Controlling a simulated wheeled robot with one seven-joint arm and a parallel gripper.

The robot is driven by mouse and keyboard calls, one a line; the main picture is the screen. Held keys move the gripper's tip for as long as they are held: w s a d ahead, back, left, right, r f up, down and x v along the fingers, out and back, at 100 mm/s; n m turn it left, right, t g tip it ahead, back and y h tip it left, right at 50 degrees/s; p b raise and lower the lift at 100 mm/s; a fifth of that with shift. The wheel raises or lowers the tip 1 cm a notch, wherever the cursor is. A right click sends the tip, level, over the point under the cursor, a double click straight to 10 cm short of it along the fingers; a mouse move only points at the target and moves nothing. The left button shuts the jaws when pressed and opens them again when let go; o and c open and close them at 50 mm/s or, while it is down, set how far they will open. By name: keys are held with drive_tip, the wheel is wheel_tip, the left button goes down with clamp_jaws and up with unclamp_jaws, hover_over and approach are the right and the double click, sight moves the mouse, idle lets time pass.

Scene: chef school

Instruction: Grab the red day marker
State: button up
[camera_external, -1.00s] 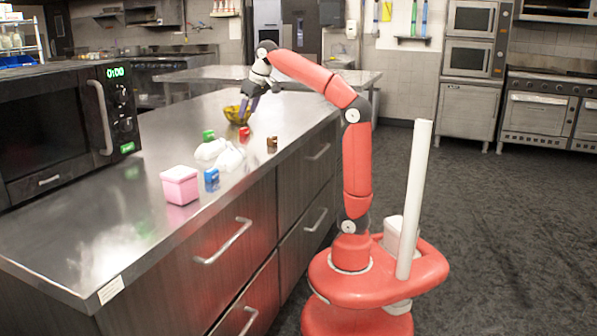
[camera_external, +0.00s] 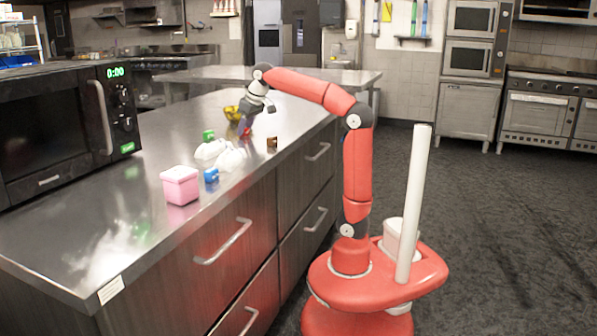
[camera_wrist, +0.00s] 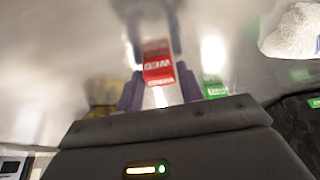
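The red day marker is a small block with white "WED" lettering, seen in the wrist view (camera_wrist: 158,72). It rests on the steel counter (camera_external: 100,240). My gripper (camera_wrist: 159,88) has its two dark purple fingers apart, one on each side of the marker, with gaps visible between. The marker lies between or just beyond the fingertips; the exact depth is hard to tell.
A green marker (camera_external: 208,135) and crumpled white items (camera_external: 222,155) lie nearby on the left. A brown marker (camera_external: 272,142) is to the right. A blue marker (camera_external: 211,175), pink box (camera_external: 180,185) and microwave (camera_external: 60,125) are closer.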

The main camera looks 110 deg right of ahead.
drive_tip(key=c, duration=0.5)
drive_tip(key=shift+c, duration=0.2)
